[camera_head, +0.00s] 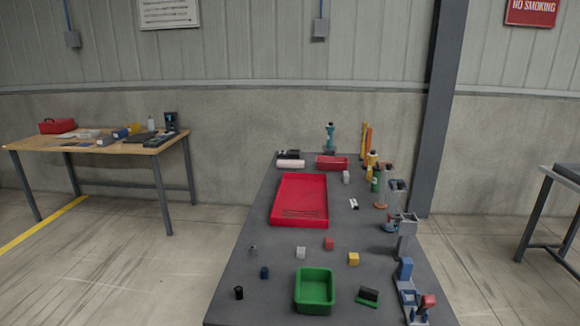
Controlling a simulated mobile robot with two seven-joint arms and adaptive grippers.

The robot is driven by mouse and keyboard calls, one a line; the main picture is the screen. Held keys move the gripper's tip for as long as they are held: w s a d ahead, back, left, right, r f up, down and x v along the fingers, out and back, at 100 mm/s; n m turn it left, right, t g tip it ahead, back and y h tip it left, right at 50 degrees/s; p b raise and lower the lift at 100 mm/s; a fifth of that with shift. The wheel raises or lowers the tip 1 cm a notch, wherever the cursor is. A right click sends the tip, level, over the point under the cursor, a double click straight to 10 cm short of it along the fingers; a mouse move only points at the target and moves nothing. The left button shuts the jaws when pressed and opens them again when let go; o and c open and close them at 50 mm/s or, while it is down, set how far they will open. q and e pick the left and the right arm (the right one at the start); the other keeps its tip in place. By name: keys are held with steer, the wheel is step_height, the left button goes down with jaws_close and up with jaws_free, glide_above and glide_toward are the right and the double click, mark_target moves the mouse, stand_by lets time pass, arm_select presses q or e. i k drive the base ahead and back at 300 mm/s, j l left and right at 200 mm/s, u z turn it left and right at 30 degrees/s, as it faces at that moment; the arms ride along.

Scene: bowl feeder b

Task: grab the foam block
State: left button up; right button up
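Several small blocks lie on the dark grey table in front of me, and I cannot tell which one is the foam block. A red block (328,243), a white block (301,252) and a yellow block (353,258) lie apart from each other behind the green bin. A taller blue block (404,268) stands at the right side of the table, close to grey fixtures. Neither of my grippers is in view.
A green bin (314,308) stands at the near middle and a large red tray (281,224) lies farther back. Small dark cylinders (239,292) stand at the near left. Grey fixtures (407,225) line the right edge. A wooden workbench (95,144) stands at the far left.

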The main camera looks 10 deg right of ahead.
mark_target(281, 163)
steer(key=i+j+u, duration=0.25)
steer(key=j+u, duration=0.25)
steer(key=i+j+u, duration=1.1)
steer(key=i, duration=0.25)
steer(key=i+l+z, duration=0.1)
steer(key=i+z, duration=0.15)
steer(key=z, duration=0.2)
steer(key=i+z, duration=0.2)
steer(key=z, duration=0.25)
steer(key=i+j+z, duration=0.1)
steer(key=i+z, duration=0.15)
steer(key=z, duration=0.2)
steer(key=i+l+z, duration=0.1)
steer(key=i+z, duration=0.3)
steer(key=i, duration=0.2)
steer(key=i+z, duration=0.45)
steer(key=i, duration=0.2)
steer(key=i+j+z, duration=0.15)
steer(key=i+z, duration=0.25)
steer(key=i+j+z, duration=0.3)
steer(key=z, duration=0.15)
steer(key=i+j+z, duration=1.05)
steer(key=j, duration=0.3)
steer(key=j+z, duration=0.2)
steer(key=j, duration=0.25)
steer(key=k, duration=0.05)
